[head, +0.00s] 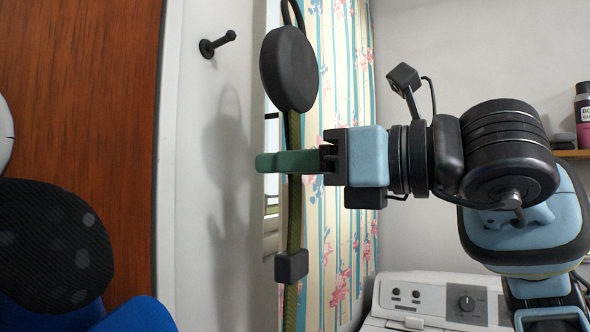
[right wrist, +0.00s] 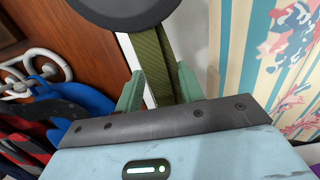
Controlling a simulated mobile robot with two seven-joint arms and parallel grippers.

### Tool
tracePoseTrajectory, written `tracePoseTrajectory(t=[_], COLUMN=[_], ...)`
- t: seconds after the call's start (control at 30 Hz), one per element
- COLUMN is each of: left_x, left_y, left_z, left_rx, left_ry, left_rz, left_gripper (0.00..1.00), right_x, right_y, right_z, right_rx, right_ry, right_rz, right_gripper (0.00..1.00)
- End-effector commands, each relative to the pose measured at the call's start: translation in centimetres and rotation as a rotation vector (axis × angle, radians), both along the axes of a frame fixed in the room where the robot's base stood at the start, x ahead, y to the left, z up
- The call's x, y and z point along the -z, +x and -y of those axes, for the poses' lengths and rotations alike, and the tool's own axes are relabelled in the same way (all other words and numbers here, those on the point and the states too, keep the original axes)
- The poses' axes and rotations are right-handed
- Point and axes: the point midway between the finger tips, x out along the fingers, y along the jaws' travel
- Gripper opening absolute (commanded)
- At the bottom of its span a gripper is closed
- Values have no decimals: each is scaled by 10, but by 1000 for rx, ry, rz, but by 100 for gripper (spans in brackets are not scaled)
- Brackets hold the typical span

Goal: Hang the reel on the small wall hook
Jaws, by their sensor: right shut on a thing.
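The reel (head: 289,70) is a dark round disc with a thin black loop on top, cut off by the upper edge of the head view. A green strap (head: 292,225) with a dark block hangs from it. The disc also shows at the top of the right wrist view (right wrist: 125,8). My right gripper (head: 277,162) has its green fingers shut on the strap just below the disc. The strap runs between both fingers in the right wrist view (right wrist: 158,88). The small black wall hook (head: 217,44) sticks out of the white wall, left of the disc and apart from it. My left gripper is not in view.
A brown wooden door (head: 90,100) stands at left, with blue and black items in front of it. A patterned curtain (head: 340,240) hangs by a window behind the strap. A white washing machine (head: 430,300) stands below. The wall around the hook is bare.

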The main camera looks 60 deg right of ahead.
Motion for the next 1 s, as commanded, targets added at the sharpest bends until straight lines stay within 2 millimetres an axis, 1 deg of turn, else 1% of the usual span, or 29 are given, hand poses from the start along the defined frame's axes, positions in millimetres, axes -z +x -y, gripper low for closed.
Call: tracePoseTrajectory(t=[0.2,0.37,1.0], left_x=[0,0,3], left_y=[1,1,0], left_z=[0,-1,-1], left_rx=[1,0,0], left_ry=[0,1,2], left_rz=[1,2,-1], left_gripper=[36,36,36], right_x=[-1,0,3], right_y=[0,4,37], right_z=[0,0,-3], right_rx=[1,2,1], right_ry=[0,0,0], right_rz=[2,2,1], right_gripper=[8,8,8])
